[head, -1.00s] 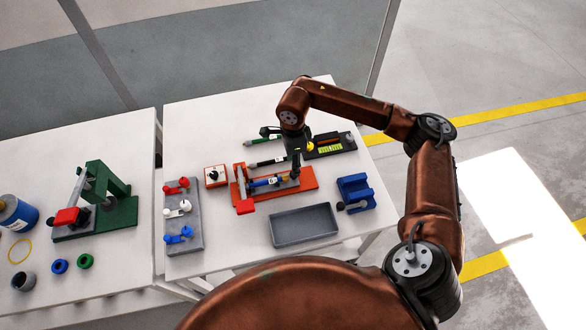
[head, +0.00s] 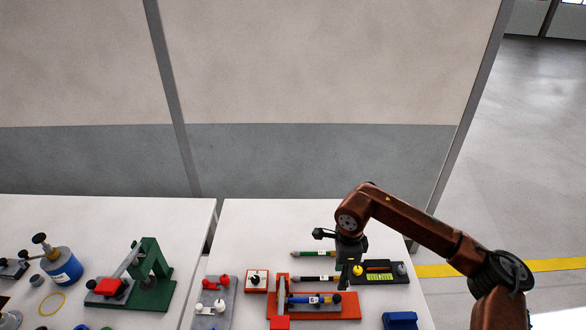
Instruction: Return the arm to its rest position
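My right arm (head: 425,225) comes in from the right and bends down over the right table. Its dark gripper (head: 345,276) points down just above or behind the right part of the orange fixture (head: 348,306). A blue cylinder (head: 305,299) lies in that fixture, to the left of the gripper. The fingers are small and dark, so I cannot tell if they are open or touching anything. My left arm and gripper are not in view.
Near the gripper are a black holder with a yellow-green display (head: 380,277) and green (head: 312,253) and black (head: 315,279) tools. A red-and-white box (head: 257,281), grey rack (head: 214,311) and blue block (head: 400,321) surround the fixture. A green press (head: 152,280) stands on the left table.

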